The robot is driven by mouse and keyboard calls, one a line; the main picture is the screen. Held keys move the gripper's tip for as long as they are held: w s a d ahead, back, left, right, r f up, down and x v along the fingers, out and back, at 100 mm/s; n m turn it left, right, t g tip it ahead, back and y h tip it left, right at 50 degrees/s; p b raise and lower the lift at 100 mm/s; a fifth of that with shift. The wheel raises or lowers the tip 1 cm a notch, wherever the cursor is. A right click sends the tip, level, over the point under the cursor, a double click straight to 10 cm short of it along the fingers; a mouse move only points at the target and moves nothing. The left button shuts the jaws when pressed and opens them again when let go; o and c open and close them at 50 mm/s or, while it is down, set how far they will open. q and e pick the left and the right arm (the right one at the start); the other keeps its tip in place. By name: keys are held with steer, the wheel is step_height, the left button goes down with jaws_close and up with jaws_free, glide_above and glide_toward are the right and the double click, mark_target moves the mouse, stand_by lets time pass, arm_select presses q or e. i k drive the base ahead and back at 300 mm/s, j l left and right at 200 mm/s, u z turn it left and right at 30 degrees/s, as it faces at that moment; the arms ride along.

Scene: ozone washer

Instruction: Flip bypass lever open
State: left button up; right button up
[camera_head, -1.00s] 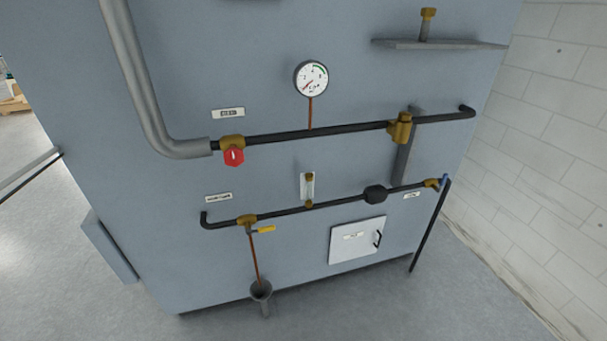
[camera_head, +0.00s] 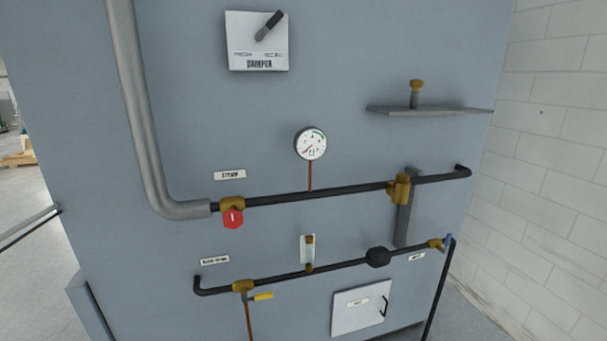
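No lever in view carries a label that I can read as bypass. A yellow lever (camera_head: 263,296) sticks out to the right from a brass valve (camera_head: 243,286) on the lower black pipe. A dark lever with a grey grip (camera_head: 268,26) is tilted on a white panel marked DAMPER (camera_head: 257,57). A red knob (camera_head: 233,218) is on the upper pipe's left valve. Neither of my grippers is in view.
A blue-grey cabinet wall (camera_head: 380,60) carries the pipes, a round gauge (camera_head: 311,143) and a small white door (camera_head: 361,305). A grey shelf (camera_head: 430,110) juts out at upper right. A white block wall (camera_head: 552,150) stands on the right.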

mark_target(449, 238)
steer(key=i+l+z, duration=0.25)
steer(key=l+z, duration=0.25)
steer(key=i+l+z, duration=0.3)
steer(key=z, duration=0.15)
